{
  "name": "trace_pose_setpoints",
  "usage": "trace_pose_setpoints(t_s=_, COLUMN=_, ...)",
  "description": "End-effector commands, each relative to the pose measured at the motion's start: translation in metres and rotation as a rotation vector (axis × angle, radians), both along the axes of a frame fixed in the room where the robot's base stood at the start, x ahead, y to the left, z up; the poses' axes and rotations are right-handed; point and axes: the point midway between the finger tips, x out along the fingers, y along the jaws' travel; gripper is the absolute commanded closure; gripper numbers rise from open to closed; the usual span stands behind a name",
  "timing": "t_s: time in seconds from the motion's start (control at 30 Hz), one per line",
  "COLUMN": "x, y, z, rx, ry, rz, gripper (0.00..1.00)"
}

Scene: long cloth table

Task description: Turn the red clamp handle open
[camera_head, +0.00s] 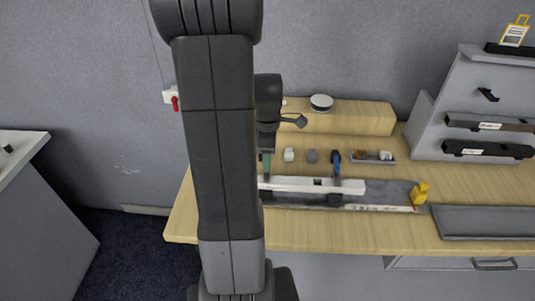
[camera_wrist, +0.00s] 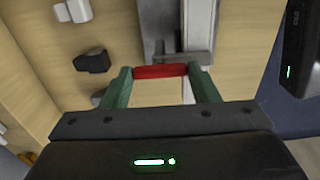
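The red clamp handle (camera_wrist: 160,71) shows in the wrist view as a short bar lying crosswise between my fingertips, at the edge of the dark clamp base (camera_wrist: 182,57). My gripper (camera_wrist: 160,70) has green fingers set wide apart, one at each end of the handle. I see no clear closing on it, and whether the tips touch its ends is hard to tell. In the head view one green finger of my gripper (camera_head: 265,166) shows beside my arm, which hides the red handle. A blue clamp handle (camera_head: 336,158) stands upright farther right along the white bar (camera_head: 345,186).
A white block (camera_head: 289,155), a grey knob (camera_head: 312,156) and a small tray (camera_head: 374,157) lie behind the bar. A yellow piece (camera_head: 420,193) stands at its right end. A dark tray (camera_head: 482,222) lies right. A wooden block (camera_head: 350,117) stands at the back.

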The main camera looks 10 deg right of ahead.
Motion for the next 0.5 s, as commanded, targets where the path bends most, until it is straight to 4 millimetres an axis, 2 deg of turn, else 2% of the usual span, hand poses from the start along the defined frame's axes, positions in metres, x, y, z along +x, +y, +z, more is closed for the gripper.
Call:
trace_pose_setpoints(t_s=0.27, x=0.0000, y=0.0000, z=0.0001, rx=0.000, ry=0.000, rz=-0.032, gripper=0.68)
trace_pose_setpoints(t_s=0.5, x=0.0000, y=0.0000, z=-0.0002, rx=0.000, ry=0.000, rz=-0.161, gripper=0.68)
